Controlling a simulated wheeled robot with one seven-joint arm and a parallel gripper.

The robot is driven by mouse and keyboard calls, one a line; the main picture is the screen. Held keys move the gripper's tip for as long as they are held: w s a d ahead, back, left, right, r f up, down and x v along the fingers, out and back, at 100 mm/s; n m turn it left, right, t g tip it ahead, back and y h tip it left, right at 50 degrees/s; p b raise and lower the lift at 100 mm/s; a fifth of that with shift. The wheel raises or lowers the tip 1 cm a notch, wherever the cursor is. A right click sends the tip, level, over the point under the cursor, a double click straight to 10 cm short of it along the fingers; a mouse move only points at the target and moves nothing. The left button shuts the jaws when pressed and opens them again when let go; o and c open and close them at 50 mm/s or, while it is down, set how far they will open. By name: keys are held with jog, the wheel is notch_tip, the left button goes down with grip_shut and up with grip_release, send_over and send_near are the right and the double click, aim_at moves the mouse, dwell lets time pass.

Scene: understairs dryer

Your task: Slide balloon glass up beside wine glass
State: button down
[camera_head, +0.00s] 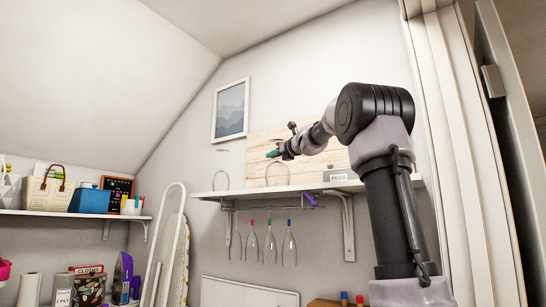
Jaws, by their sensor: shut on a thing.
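A clear rounded glass (277,174) is on or just above the wall shelf, bowl downward; I take it to be the balloon glass. My gripper (273,154) is at its top and shut on it, with a small green part at the fingertips. The grip itself is tiny and hard to make out. A second clear glass (221,181) stands bowl down on the shelf to the left, apart from it. Several slender glasses, including a red-marked one (252,243), hang upside down beneath the shelf. I cannot tell which one is the wine glass.
The wall shelf (240,193) has a bracket (348,225) and a hanging rack beneath it. A grey PEGS box (338,174) sits to the right of the glass, and a wooden board (315,150) stands behind. A purple item (309,199) hangs at the shelf's front.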

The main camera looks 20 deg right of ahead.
jog(key=shift+w+a, duration=0.8)
jog(key=shift+w, duration=0.2)
jog(key=shift+w+a, duration=0.75)
jog(key=shift+w, duration=0.25)
jog(key=shift+w+a, duration=0.1)
jog(key=shift+w+a, duration=0.75)
jog(key=shift+w, duration=0.2)
jog(key=shift+w+a, duration=0.7)
jog(key=shift+w, duration=0.2)
jog(key=shift+w+a, duration=0.8)
jog(key=shift+w, duration=0.2)
jog(key=shift+w+a, duration=0.75)
jog(key=shift+w, duration=0.35)
jog(key=shift+w+a, duration=0.65)
grip_release()
